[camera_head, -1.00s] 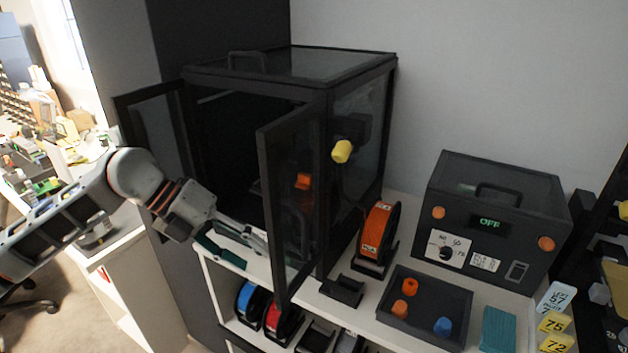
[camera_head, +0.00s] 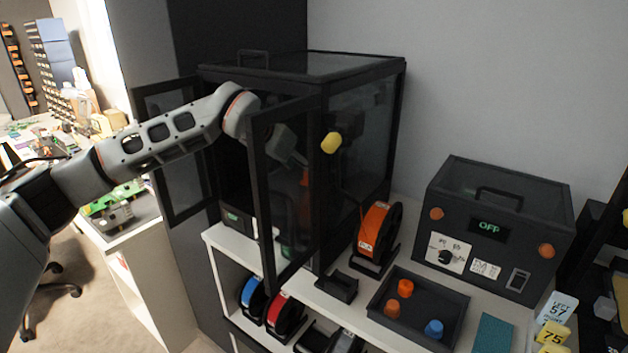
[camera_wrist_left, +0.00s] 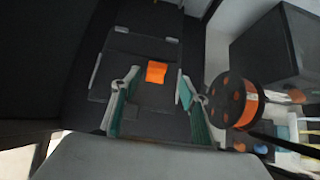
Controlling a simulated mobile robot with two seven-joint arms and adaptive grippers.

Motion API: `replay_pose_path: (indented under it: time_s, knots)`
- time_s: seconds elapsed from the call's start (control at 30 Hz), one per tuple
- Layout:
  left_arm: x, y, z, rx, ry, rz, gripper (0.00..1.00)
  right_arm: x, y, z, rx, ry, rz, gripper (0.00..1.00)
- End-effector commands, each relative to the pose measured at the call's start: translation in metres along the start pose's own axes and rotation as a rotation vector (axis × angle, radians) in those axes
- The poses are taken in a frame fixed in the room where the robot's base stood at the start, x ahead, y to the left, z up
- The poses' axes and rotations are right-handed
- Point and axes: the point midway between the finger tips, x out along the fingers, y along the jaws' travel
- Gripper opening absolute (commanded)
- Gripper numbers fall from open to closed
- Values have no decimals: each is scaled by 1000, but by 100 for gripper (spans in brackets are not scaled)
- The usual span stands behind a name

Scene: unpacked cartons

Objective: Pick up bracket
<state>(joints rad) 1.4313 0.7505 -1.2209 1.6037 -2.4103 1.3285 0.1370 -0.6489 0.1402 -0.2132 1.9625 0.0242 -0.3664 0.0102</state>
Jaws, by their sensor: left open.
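The bracket looks to be the small orange piece on the printer bed inside the dark enclosure. In the left wrist view the bracket (camera_wrist_left: 156,72) lies between and just beyond my fingertips. In the head view the bracket (camera_head: 304,177) shows only partly, through the open door's glass. My left gripper (camera_wrist_left: 157,88) is open, with its teal-padded fingers spread on either side of the bracket's line and nothing between them. In the head view my left gripper (camera_head: 300,161) is inside the enclosure, seen dimly behind the glass. My right gripper is not in view.
The enclosure's right door (camera_head: 258,200) stands open close beside my arm; its left door (camera_head: 183,205) is open too. An orange filament spool (camera_head: 374,232) stands right of the enclosure. A dark tray (camera_head: 455,312) holds orange and blue pieces. A dark box (camera_head: 500,225) reads OFF.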

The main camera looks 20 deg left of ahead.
Motion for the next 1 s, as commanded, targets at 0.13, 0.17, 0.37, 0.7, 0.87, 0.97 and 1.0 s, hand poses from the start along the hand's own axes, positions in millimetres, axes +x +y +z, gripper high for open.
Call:
replay_pose_path:
  time_s: [0.13, 0.17, 0.37, 0.7, 0.87, 0.97, 1.0]
  knots:
    - [14, 2, 0, -2, 1, -1, 44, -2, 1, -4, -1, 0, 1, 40]
    - [18, 2, 0, -1, 2, -1, 44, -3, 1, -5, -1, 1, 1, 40]
    - [47, 4, -1, 0, 1, -3, 44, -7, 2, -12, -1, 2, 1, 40]
    - [58, 5, -2, 0, -1, -2, 44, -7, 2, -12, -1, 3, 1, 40]
    - [58, 5, -2, -1, 0, -2, 14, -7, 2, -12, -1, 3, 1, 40]
    - [58, 5, -2, -1, 0, -2, 14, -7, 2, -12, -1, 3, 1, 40]
    - [58, 5, -2, -1, -1, -2, 15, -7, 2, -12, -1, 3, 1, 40]
